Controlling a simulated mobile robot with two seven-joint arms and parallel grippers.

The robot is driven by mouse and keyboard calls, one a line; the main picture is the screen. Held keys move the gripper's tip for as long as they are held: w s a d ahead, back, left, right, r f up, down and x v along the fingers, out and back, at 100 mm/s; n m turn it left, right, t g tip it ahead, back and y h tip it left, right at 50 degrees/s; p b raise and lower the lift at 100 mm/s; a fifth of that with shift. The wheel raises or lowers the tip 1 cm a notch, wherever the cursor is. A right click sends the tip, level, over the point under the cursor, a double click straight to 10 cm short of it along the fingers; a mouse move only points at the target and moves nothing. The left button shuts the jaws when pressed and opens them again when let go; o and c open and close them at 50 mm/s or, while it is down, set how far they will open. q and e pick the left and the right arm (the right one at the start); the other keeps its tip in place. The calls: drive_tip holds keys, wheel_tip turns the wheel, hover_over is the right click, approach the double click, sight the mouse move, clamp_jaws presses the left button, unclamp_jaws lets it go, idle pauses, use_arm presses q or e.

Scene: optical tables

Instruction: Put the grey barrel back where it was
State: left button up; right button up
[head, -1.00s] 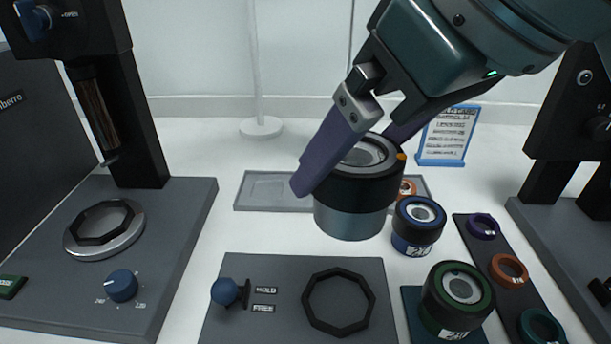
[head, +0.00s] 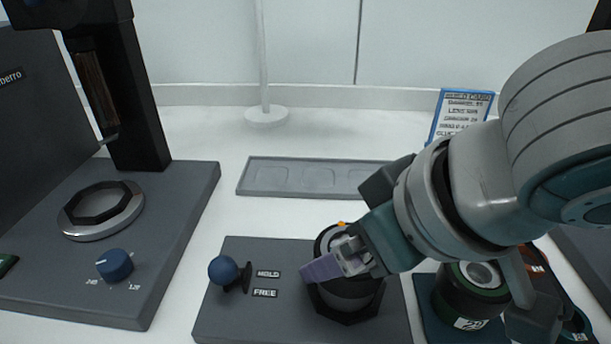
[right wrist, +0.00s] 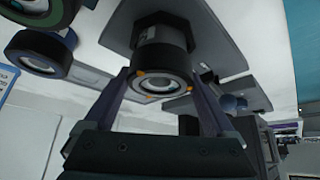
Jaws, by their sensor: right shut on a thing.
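The grey barrel (head: 352,288), with a black collar and a grey lower body, stands upright at the octagonal ring (head: 345,316) on the grey fixture plate (head: 230,318). I cannot tell whether it is fully down in the ring. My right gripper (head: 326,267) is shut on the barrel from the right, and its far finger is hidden. In the right wrist view the barrel (right wrist: 163,58) sits between the two fingers (right wrist: 160,92), its lens face and orange marks toward the camera. My left gripper is not in view.
A blue ball-ended lever (head: 223,269) stands on the plate beside HOLD and FREE labels. A green-ringed barrel (head: 466,291) stands right of the plate, close to my right arm. A shallow tray (head: 247,181) lies behind. A machine with a ring seat (head: 73,232) stands at left.

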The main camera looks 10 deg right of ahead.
drive_tip(key=shift+f, duration=0.1)
drive_tip(key=o, duration=1.4)
drive_tip(key=shift+c, duration=0.2)
